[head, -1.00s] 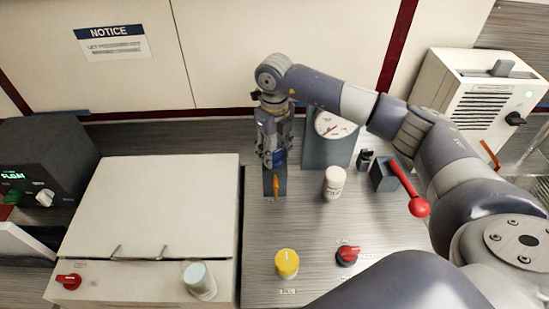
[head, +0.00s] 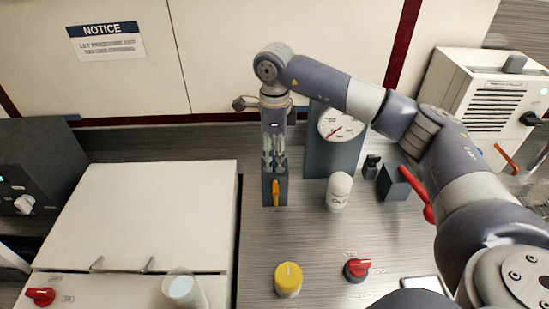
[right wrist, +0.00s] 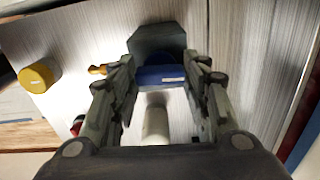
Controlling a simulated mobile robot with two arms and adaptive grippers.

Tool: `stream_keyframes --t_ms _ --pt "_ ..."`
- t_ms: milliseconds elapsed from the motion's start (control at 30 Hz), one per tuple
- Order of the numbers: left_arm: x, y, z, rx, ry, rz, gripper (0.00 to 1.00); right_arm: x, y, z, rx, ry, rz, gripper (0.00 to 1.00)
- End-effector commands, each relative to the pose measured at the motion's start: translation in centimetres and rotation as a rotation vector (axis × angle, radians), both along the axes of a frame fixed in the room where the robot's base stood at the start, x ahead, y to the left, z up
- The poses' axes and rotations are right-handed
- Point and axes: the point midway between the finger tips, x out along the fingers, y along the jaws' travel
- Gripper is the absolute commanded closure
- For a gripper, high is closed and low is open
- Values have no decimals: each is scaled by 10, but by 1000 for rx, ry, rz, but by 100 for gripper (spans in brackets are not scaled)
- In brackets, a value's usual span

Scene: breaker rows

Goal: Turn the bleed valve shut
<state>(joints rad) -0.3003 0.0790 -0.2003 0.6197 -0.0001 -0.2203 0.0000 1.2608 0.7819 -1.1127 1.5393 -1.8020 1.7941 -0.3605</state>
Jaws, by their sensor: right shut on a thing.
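A dark valve block (head: 267,187) stands on the counter near the middle of the head view, with an orange lever (head: 276,192) on its front. In the right wrist view the block (right wrist: 157,38) lies beyond the fingers and the orange lever (right wrist: 97,70) sticks out to the left. A blue handle (right wrist: 160,76) at the block lies between the fingers. My right gripper (head: 274,166) comes down from above and is shut on the blue handle; its fingers (right wrist: 159,64) stand on either side of it. The fingers mostly hide the handle in the head view. My left gripper is not in view.
A gauge (head: 335,150) stands behind the block. A white bottle (head: 339,191) stands close to its right. A yellow knob (head: 288,280) and a red knob (head: 357,270) are in front. A red lever (head: 415,187) is right, partly behind my arm. A white cabinet (head: 140,215) is left.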

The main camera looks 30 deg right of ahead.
Motion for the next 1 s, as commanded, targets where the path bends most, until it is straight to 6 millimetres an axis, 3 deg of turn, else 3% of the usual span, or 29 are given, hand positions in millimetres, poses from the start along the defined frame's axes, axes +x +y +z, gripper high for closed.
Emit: stream_keyframes --t_ms 767,800,833,867,1000 --pt "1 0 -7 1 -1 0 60 0 0 0 -1 1 97 81" --pt "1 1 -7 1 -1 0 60 0 0 0 -1 1 97 48" --pt "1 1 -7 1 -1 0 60 0 0 0 -1 1 97 41" --pt "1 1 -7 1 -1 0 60 0 0 0 -1 1 97 37" --pt "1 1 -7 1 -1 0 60 0 0 0 0 0 96 37"
